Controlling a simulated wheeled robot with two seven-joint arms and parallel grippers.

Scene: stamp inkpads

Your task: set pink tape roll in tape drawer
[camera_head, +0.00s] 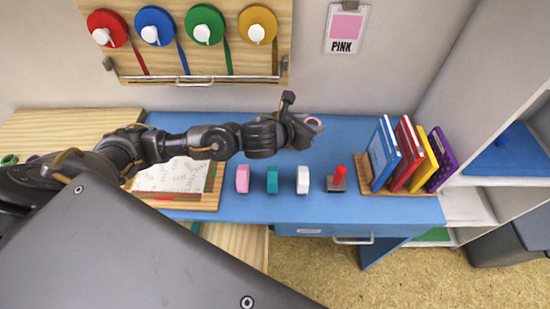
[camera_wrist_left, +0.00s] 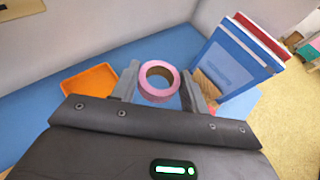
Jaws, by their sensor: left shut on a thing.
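The pink tape roll (camera_wrist_left: 147,92) is held between the two fingers of my left gripper (camera_wrist_left: 160,88) in the left wrist view. Its brown core and pink side show. In the head view the tape roll (camera_head: 314,121) shows at the tip of my left gripper (camera_head: 308,128), above the back part of the blue desk (camera_head: 350,125). A drawer front with a metal handle (camera_head: 353,240) lies under the desk's front edge, to the right. Whether it is the tape drawer I cannot tell. My right gripper is not in view.
Pink, teal and white blocks (camera_head: 272,181) and a red-handled stamp (camera_head: 339,176) stand along the desk's front. Upright books (camera_head: 383,155) stand at the right. An orange tray (camera_wrist_left: 90,82) lies left of the gripper in the wrist view. A pink-labelled card (camera_head: 345,27) hangs on the wall.

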